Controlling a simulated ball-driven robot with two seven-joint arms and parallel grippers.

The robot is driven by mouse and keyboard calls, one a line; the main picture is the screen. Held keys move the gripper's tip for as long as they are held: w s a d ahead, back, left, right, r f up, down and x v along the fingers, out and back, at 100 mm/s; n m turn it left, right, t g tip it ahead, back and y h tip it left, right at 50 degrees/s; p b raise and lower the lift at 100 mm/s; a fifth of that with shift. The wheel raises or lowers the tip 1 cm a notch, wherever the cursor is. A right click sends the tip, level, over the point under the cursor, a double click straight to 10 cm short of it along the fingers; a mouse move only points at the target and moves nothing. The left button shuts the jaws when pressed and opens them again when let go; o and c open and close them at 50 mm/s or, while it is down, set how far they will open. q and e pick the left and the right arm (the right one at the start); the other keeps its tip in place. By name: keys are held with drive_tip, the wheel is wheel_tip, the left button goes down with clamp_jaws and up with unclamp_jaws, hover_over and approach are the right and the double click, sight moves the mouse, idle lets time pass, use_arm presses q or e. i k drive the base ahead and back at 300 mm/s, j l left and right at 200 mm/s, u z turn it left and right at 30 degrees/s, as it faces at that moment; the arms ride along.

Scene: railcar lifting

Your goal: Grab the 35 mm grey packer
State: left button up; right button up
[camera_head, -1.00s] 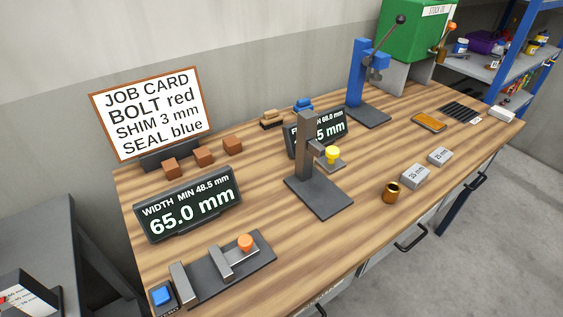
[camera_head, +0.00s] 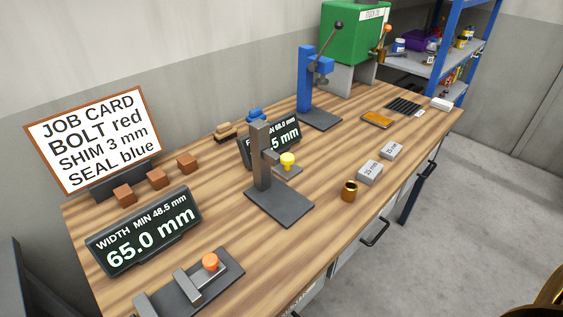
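Two small grey packers lie near the front edge of the wooden bench, right of centre. The nearer, slightly larger grey packer (camera_head: 370,173) has a label that looks like 35 mm, though the print is small. The farther grey packer (camera_head: 391,151) carries another mm label, too small to read surely. They lie a little apart, with nothing on them. Neither of my grippers shows clearly in this view. A dark and gold rounded shape at the bottom right corner is cut off, and I cannot tell what it is.
A brass cup (camera_head: 349,191) stands just left of the nearer packer. A grey gauge stand (camera_head: 281,205) is farther left, and a blue press (camera_head: 306,82) behind. An orange device (camera_head: 377,119) lies beyond the packers. Drawer handles (camera_head: 375,232) stick out below the bench edge.

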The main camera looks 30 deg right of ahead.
sight(368, 174)
drive_tip(key=z, duration=1.65)
drive_tip(key=k+l, duration=0.25)
drive_tip(key=i+j, duration=0.25)
